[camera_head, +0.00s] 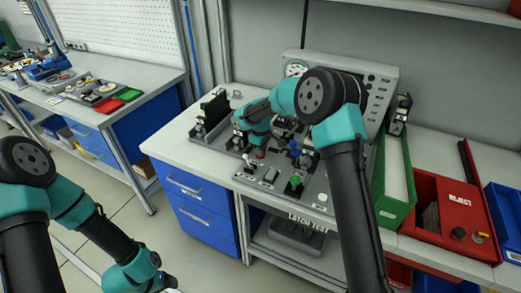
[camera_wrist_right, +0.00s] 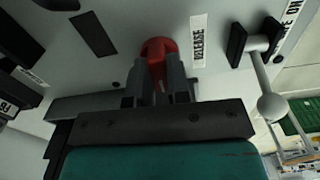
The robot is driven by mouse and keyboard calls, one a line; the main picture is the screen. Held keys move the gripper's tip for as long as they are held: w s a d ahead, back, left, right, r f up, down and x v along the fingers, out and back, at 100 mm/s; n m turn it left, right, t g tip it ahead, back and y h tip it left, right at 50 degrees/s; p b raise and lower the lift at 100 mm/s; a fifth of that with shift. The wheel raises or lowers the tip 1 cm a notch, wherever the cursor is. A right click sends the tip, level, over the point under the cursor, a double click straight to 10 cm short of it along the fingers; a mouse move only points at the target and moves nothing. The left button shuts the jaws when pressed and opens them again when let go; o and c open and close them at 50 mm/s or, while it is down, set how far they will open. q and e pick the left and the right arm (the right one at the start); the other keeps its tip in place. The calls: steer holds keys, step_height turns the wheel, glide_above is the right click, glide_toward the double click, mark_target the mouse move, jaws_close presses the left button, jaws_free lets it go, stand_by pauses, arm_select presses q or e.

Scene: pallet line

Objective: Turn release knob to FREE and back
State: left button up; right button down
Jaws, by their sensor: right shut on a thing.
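The red release knob (camera_wrist_right: 158,46) stands on the grey panel in the right wrist view, beside a white label that reads RELEASE (camera_wrist_right: 198,40). My right gripper (camera_wrist_right: 158,82) is shut on the knob, one finger on each side. No FREE marking can be read, and the knob's angle is unclear. My left arm hangs at the lower left; its gripper (camera_head: 168,283) is mostly cut off by the picture's bottom edge.
A ball-ended lever (camera_wrist_right: 271,105) stands right of the knob in the wrist view. In the head view a green button (camera_head: 295,184) sits on the fixture. A green bin (camera_head: 395,212) and a red REJECT bin (camera_head: 455,240) stand to the right.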

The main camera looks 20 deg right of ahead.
steer(key=shift+n, duration=0.4)
steer(key=c, duration=1.1)
jaws_free()
step_height(320, 180, up, 17)
steer(key=shift+r, duration=0.2)
steer(key=shift+f, duration=0.15)
step_height(320, 180, down, 16)
steer(key=shift+r, duration=0.25)
stand_by(0.3)
